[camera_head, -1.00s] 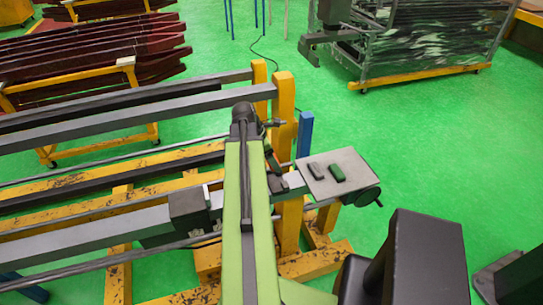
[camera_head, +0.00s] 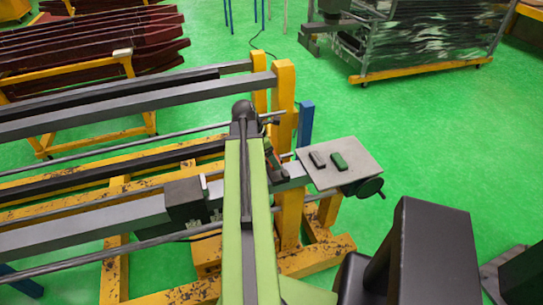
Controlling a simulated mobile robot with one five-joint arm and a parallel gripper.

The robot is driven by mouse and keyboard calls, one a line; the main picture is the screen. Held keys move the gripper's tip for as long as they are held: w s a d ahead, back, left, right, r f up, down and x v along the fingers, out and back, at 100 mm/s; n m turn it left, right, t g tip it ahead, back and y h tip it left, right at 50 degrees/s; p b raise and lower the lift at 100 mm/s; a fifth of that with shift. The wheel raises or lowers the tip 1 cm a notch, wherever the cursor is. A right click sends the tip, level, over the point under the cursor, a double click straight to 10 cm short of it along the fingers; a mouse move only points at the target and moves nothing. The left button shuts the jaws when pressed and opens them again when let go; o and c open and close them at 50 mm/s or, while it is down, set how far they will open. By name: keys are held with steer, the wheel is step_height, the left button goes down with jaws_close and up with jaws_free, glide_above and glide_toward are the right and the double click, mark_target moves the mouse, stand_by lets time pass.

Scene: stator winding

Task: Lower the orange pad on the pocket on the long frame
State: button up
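The long frame shows as a long grey beam (camera_head: 80,234) on yellow supports, running from the lower left to the centre. A dark box-like block (camera_head: 185,202) sits around the beam, left of my green arm. I see no orange pad, and I cannot pick out the pocket. My arm reaches up the middle of the view and hides part of the beam. Dark parts at its far end (camera_head: 273,160) show just right of the arm, close above the beam. The fingertips cannot be made out, so I cannot tell whether they hold anything.
Yellow posts (camera_head: 284,85) rise behind the arm. Dark red bars (camera_head: 90,50) lie on a rack at upper left. Green floor is open at right.

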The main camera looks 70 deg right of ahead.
mark_target(271, 173)
steer(key=shift+f, duration=0.1)
stand_by(0.4)
steer(key=shift+f+b, duration=1.6)
steer(key=shift+b, duration=0.05)
steer(key=shift+f+b, duration=0.8)
steer(key=shift+a, duration=0.15)
steer(key=shift+f, duration=0.15)
